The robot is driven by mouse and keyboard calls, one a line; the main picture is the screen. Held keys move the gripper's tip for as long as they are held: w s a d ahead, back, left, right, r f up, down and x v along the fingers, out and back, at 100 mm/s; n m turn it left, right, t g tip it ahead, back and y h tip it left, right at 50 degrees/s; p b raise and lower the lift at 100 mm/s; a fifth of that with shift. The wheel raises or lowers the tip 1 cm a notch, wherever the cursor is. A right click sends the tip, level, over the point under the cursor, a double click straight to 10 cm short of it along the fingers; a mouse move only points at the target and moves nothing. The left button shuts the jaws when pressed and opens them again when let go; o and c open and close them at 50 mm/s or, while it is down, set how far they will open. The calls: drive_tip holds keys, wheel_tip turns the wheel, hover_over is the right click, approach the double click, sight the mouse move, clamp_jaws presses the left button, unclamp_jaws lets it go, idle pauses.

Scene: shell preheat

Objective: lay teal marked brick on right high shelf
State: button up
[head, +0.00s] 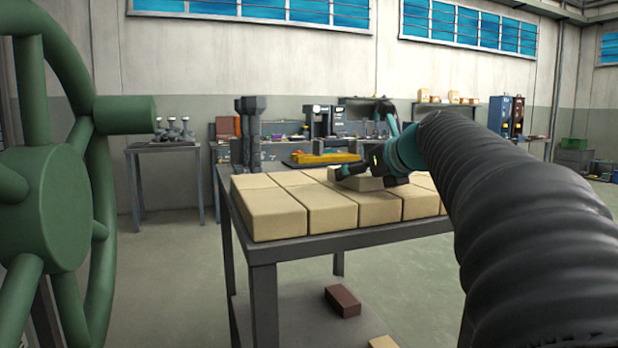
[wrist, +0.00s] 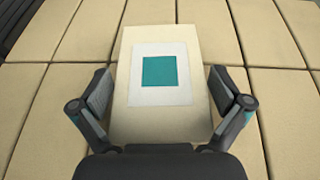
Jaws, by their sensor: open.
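The teal marked brick (wrist: 203,70) is a cream block with a white label and a teal square on its top face. In the wrist view it lies on other cream bricks, between the two fingers of my gripper (wrist: 160,105). The fingers are open, one on each side of it, with a small gap showing near their tips. In the head view my gripper (head: 366,172) is over the brick stack, and the marked brick (head: 358,183) shows partly below it. The teal mark is hidden there. I cannot tell which shelf is the right high shelf.
Several cream bricks (head: 272,213) cover the top of a dark metal table (head: 350,246). A red-brown brick (head: 343,301) lies on its lower shelf. A large green handwheel (head: 45,205) stands close at left. Benches (head: 165,147) and a wall shelf with small objects (head: 445,104) are behind.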

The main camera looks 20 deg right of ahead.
drive_tip(key=shift+r, duration=0.1)
drive_tip(key=c, duration=1.3)
